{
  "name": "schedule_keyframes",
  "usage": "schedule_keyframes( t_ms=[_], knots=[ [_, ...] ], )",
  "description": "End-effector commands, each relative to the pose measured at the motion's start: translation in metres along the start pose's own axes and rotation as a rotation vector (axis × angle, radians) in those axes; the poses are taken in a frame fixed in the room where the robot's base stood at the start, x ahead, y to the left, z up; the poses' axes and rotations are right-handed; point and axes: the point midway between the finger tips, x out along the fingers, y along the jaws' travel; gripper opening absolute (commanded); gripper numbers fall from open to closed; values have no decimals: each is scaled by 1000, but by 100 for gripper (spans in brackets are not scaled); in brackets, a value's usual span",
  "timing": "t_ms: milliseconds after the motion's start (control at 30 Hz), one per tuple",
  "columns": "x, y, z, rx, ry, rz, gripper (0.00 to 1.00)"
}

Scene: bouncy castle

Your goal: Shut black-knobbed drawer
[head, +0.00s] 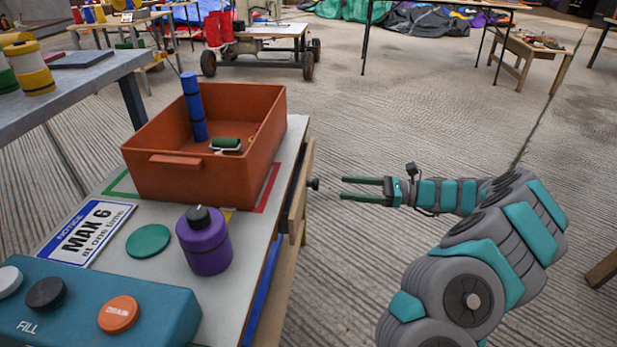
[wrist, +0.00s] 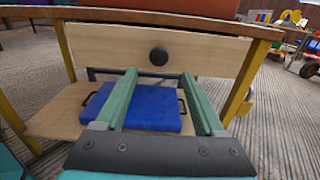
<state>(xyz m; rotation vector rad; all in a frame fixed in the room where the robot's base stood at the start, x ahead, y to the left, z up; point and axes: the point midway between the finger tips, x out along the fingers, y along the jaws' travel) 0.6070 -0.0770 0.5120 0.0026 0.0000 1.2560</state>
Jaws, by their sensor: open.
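The drawer has a pale wooden front (wrist: 110,47) under the table top, with a round black knob (wrist: 158,57) at its middle. In the head view the drawer front (head: 297,190) shows edge-on along the table's right side, with its knob (head: 314,184) sticking out. How far the drawer stands out is hard to tell. My gripper (head: 343,188) is open and empty, its two green fingers pointing left at the knob, with a small gap between. In the wrist view my gripper (wrist: 158,76) has a finger below either side of the knob, not touching it.
An orange bin (head: 155,190) and a purple bottle (head: 205,245) stand on the table above the drawer. A blue case (wrist: 150,120) lies on a lower wooden shelf (wrist: 60,112) beneath. The floor right of the table is open around my arm.

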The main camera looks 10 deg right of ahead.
Motion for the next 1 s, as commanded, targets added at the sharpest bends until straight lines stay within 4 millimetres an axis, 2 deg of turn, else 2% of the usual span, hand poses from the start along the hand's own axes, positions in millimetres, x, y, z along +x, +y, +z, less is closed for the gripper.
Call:
schedule_keyframes(
  t_ms=[167, 600, 900, 1000],
  knots=[
    [12, 0, 1, 1, -3, 1, 71],
    [73, 1, 1, -2, -1, 4, 71],
    [78, 0, 0, -2, 1, 1, 71],
    [78, 0, 0, -2, 1, 1, 61]
  ],
)
